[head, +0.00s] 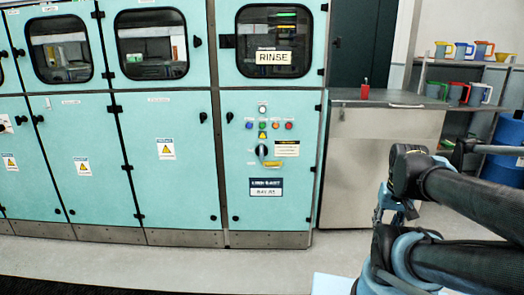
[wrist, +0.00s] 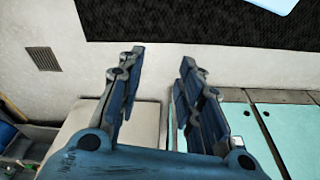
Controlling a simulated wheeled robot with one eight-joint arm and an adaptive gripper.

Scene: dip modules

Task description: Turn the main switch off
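The main switch (head: 262,151) is a dark rotary knob on the teal panel under the RINSE window, below a row of coloured buttons (head: 269,125). A yellow tag or handle (head: 272,164) sits just below it. The switch's exact position is too small to tell. My gripper shows in the wrist view (wrist: 160,75) with its two blue fingers apart and nothing between them. It is well away from the switch, over the floor near the cabinets. In the head view my arm is at the right, and the fingertips cannot be made out.
Teal cabinets (head: 170,190) line the back and left. A metal counter (head: 375,165) with a red item (head: 365,89) stands right of the panel. Shelves with coloured jugs (head: 463,50) and a blue drum (head: 507,140) are farther right. The floor (head: 200,262) before the cabinets is clear.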

